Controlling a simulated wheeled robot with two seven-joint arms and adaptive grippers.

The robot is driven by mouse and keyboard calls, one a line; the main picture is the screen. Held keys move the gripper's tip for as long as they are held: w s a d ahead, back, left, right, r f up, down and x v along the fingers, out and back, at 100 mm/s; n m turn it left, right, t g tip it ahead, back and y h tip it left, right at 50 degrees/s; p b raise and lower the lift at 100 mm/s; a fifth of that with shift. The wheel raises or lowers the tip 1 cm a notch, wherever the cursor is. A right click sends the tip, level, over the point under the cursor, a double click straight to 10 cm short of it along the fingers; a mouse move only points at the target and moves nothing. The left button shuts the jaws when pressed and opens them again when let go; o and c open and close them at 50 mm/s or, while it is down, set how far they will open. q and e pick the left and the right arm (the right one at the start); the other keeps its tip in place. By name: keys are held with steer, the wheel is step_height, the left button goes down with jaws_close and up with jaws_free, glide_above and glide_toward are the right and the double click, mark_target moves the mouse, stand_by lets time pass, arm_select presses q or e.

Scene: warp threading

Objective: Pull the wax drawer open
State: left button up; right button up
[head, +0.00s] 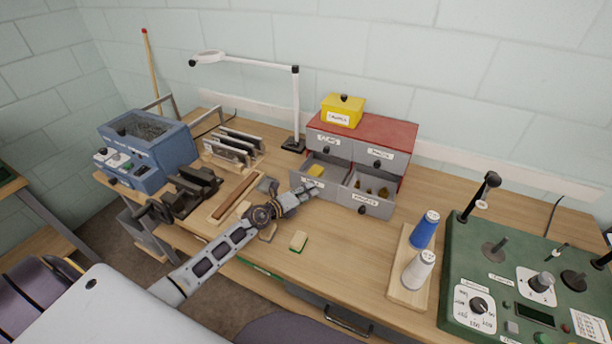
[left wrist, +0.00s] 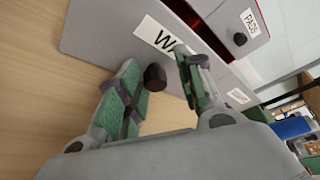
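The wax drawer is the lower left drawer of the grey, red-topped cabinet in the head view. Its grey front (left wrist: 100,35), with a partly hidden label starting "WA", fills the upper part of the left wrist view. The drawer stands out from the cabinet, and a yellow block (head: 316,170) lies in it. My left gripper (head: 308,190) is at the drawer's front. In the left wrist view its green-padded fingers (left wrist: 160,85) are apart, on either side of the dark knob (left wrist: 155,77). A firm grip on the knob does not show. My right gripper is out of view.
The lower right drawer (head: 362,198) also stands open, with small brown items in it. A yellow box (head: 343,110) sits on the cabinet. A green-and-tan block (head: 298,241) lies on the bench in front. Thread spools (head: 418,270) stand on a board at the right.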

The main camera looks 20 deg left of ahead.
mark_target(312, 179)
arm_select(q)
steer(key=shift+w+r, duration=0.15)
steer(key=shift+r, duration=0.65)
steer(key=shift+w+r, duration=0.15)
steer(key=shift+r, duration=0.6)
steer(key=shift+o, duration=0.8)
steer(key=shift+w+a+r, duration=0.15)
steer(key=shift+a+r, duration=0.05)
steer(key=shift+r, duration=0.55)
steer(key=o, duration=0.3)
steer(key=shift+w+r, duration=0.1)
steer(key=shift+r, duration=0.8)
steer(key=shift+s+d+r, duration=0.1)
steer(key=shift+s+r, duration=0.15)
steer(key=shift+r, duration=0.3)
steer(key=shift+s+d+r, duration=0.1)
steer(key=shift+s+r, duration=0.15)
steer(key=shift+r, duration=0.3)
steer(key=c, duration=0.5)
steer(key=shift+o, duration=0.2)
steer(key=shift+r, duration=0.2)
